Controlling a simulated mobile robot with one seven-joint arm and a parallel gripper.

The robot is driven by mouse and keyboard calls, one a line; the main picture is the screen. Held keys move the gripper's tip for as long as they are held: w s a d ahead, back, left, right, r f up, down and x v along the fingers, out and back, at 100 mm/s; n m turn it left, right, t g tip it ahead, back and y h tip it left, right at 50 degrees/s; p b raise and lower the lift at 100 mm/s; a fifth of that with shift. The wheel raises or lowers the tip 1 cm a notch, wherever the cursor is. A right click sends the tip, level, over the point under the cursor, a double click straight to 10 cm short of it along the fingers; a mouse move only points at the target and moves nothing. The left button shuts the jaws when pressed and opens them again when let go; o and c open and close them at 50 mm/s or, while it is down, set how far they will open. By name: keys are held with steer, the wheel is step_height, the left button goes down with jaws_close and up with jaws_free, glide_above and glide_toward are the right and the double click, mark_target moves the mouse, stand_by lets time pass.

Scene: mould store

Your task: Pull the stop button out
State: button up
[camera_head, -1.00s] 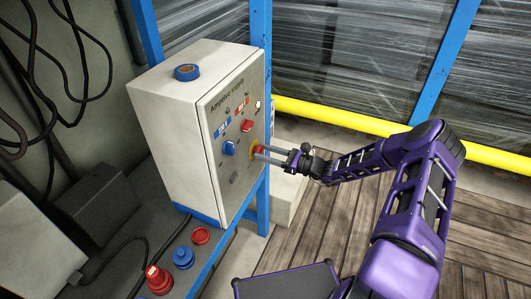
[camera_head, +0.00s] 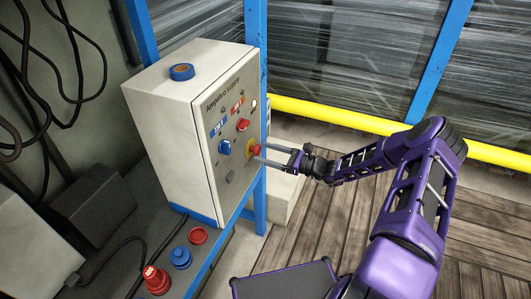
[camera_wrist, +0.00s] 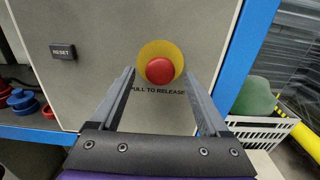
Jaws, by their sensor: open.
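The stop button (camera_head: 255,149) is a red mushroom knob on a yellow round plate, on the front of the white cabinet (camera_head: 165,120). In the wrist view the red knob (camera_wrist: 159,70) sits centred, with the words "PULL TO RELEASE" below it. My gripper (camera_head: 260,152) is open, its two long grey fingers pointing at the panel. In the wrist view the fingertips (camera_wrist: 160,75) lie left and right of the knob, with a gap on each side. I cannot tell how far the tips reach past the knob's face.
The panel also carries a blue knob (camera_head: 225,147), a red knob (camera_head: 243,125) and a RESET button (camera_wrist: 62,51). A blue tape roll (camera_head: 181,72) lies on the cabinet. Red and blue plugs (camera_head: 156,279) stand on the bench below. A yellow rail (camera_head: 340,117) runs behind my arm.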

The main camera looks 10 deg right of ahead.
steer(key=v, duration=1.6)
steer(key=shift+s+d, duration=0.25)
steer(key=shift+d, duration=0.1)
